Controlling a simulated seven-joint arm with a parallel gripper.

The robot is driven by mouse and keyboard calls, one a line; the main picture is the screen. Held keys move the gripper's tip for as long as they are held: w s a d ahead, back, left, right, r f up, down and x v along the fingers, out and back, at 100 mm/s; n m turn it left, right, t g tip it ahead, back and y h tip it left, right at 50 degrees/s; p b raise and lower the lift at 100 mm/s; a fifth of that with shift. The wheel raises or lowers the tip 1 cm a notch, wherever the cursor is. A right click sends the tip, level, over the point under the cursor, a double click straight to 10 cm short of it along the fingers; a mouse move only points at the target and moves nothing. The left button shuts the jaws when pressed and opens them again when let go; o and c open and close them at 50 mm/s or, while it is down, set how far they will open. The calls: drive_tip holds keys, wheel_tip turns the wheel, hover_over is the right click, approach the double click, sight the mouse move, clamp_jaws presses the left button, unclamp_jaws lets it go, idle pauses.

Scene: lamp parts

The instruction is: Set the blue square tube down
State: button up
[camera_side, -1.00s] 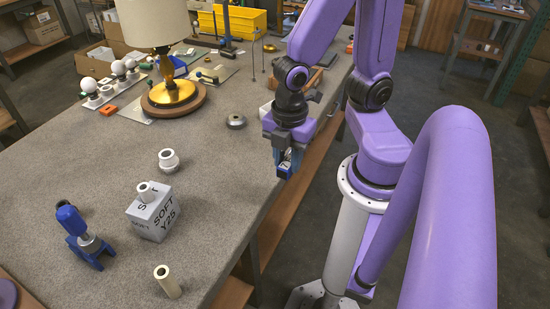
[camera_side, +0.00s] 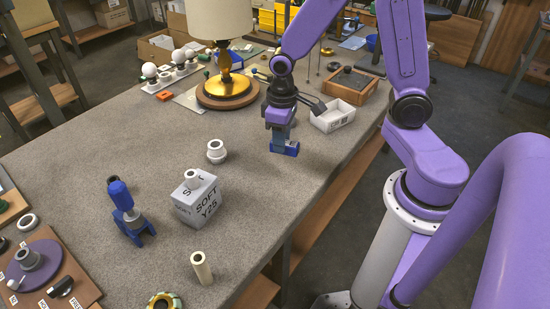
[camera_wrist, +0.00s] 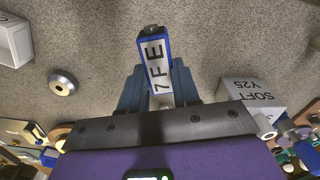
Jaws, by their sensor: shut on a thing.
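My gripper (camera_side: 279,135) points down above the grey table, near its right edge. It is shut on the blue square tube (camera_side: 287,149), which shows below the fingers. In the wrist view the tube (camera_wrist: 152,48) has a white label reading "7 FE" and lies between the two blue-grey fingers (camera_wrist: 158,85). Its far end shows a small grey tip. The tube is at or very close to the table top; I cannot tell whether it touches.
A lamp (camera_side: 228,85) and a white tray (camera_side: 333,116) stand behind. A white ring piece (camera_side: 216,151), a grey SOFT Y25 box (camera_side: 197,204), a blue stand (camera_side: 128,212) and a cream tube (camera_side: 201,268) are to the left and front. The table between is clear.

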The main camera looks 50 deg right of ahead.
drive_tip(key=w+m, duration=0.1)
drive_tip(key=w+d+m, duration=0.1)
drive_tip(key=w+d+f+m, duration=0.1)
drive_tip(key=shift+w+m, duration=0.3)
idle(1.6)
drive_tip(key=s+a+r, duration=0.2)
drive_tip(key=s+a, duration=0.4)
drive_tip(key=a, duration=0.2)
drive_tip(key=s+a+r, duration=0.2)
drive_tip(key=s+a, duration=0.5)
drive_tip(key=a, duration=0.1)
drive_tip(key=w+a+f, duration=0.2)
drive_tip(key=w+f, duration=0.1)
drive_tip(key=w+a+f, duration=0.3)
drive_tip(key=w, duration=0.1)
drive_tip(key=w+a+f, duration=0.2)
drive_tip(key=w+f, duration=0.1)
drive_tip(key=w, duration=0.1)
drive_tip(key=shift+w+a+f, duration=0.2)
drive_tip(key=shift+a+f, duration=0.1)
drive_tip(key=shift+f, duration=0.1)
drive_tip(key=shift+w+a+f, duration=0.1)
drive_tip(key=shift+w+f, duration=0.05)
drive_tip(key=shift+f, duration=1.65)
